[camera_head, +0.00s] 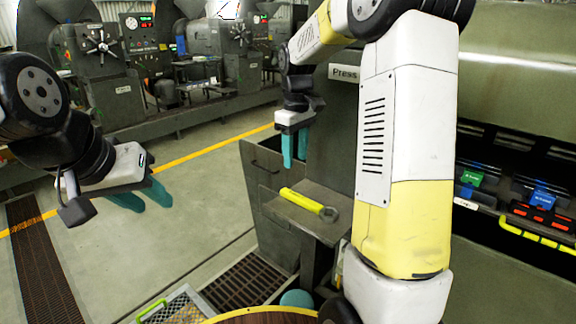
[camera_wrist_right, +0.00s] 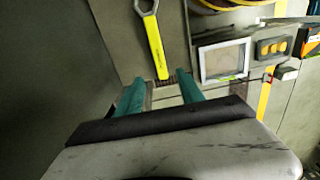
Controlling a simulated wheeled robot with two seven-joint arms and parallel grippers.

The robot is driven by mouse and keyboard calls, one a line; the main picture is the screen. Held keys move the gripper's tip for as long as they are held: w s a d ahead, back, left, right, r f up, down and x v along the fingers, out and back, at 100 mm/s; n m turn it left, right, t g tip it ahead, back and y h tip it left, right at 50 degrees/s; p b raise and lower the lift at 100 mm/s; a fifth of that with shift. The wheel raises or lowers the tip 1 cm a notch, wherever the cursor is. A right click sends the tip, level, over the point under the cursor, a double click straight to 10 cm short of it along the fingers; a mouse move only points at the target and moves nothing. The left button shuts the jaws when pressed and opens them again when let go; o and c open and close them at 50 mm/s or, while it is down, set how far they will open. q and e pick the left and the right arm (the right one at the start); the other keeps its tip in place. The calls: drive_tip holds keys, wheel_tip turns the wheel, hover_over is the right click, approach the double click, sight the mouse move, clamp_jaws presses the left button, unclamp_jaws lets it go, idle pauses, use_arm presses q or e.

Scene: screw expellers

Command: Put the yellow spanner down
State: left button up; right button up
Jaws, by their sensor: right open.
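The yellow spanner (camera_head: 302,200) lies flat on a small grey metal ledge (camera_head: 318,228), with its dark ring end towards the right. In the right wrist view the spanner (camera_wrist_right: 155,48) has its handle end in line with the gap between my fingers, with the ring end farther away. My right gripper (camera_head: 295,160) is open and empty, above and behind the handle end in the head view; its teal fingers also show in the right wrist view (camera_wrist_right: 159,88). My left gripper (camera_head: 143,196) is open and empty over the floor at the left.
A grey cabinet (camera_head: 262,170) stands behind the ledge. A floor grate (camera_head: 245,284) and a basket with a green handle (camera_head: 152,309) are below. A round wooden top (camera_head: 262,317) is at the bottom edge. Machines (camera_head: 105,75) stand at the back left, with open floor before them.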

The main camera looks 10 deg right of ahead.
drive_tip(key=s+a+r+m+t+y, duration=0.1)
drive_tip(key=s+r+m+t, duration=0.2)
drive_tip(key=s, duration=0.9)
drive_tip(key=s+a+r+m+t+y, duration=0.1)
drive_tip(key=s+r+m+t, duration=0.2)
drive_tip(key=s, duration=0.9)
drive_tip(key=shift+r+m, duration=0.25)
drive_tip(key=shift+m, duration=0.15)
drive_tip(key=shift+a, duration=0.1)
